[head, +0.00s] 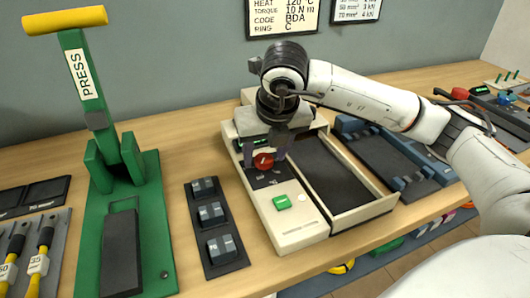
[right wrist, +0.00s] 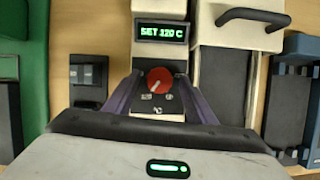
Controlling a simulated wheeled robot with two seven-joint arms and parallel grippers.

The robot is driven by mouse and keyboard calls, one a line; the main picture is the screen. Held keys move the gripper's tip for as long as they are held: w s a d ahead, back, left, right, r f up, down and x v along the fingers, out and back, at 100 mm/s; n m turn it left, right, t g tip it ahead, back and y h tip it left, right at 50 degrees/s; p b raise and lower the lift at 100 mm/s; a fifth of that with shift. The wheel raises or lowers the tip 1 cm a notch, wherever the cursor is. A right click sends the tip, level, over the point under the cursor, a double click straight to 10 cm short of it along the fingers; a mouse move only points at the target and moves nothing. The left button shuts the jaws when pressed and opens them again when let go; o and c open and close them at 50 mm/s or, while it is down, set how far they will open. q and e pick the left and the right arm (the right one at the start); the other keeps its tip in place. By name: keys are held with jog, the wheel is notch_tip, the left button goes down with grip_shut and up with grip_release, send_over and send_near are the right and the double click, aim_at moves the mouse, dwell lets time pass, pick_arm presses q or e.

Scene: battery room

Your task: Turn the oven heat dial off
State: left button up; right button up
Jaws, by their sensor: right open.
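The oven heat dial is a red round knob (head: 263,161) on the front panel of a cream oven unit (head: 297,238). It also shows in the right wrist view (right wrist: 159,80), with a pale pointer mark aimed down and left. A green display (right wrist: 161,31) above it reads "SET 120 C". My right gripper (head: 265,155) is above the panel with its fingers on either side of the dial. My left gripper is not in view.
A green button (head: 282,202) is on the oven's front. The oven's open tray (head: 374,209) lies right of the dial. A green press (head: 170,200) with a yellow handle stands left, with a dark block holder (head: 194,225) between. A blue-grey fixture (head: 430,187) is at right.

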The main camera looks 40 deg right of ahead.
jog(key=c, duration=1)
jog(key=shift+c, duration=0.2)
jog(key=shift+f, duration=0.1)
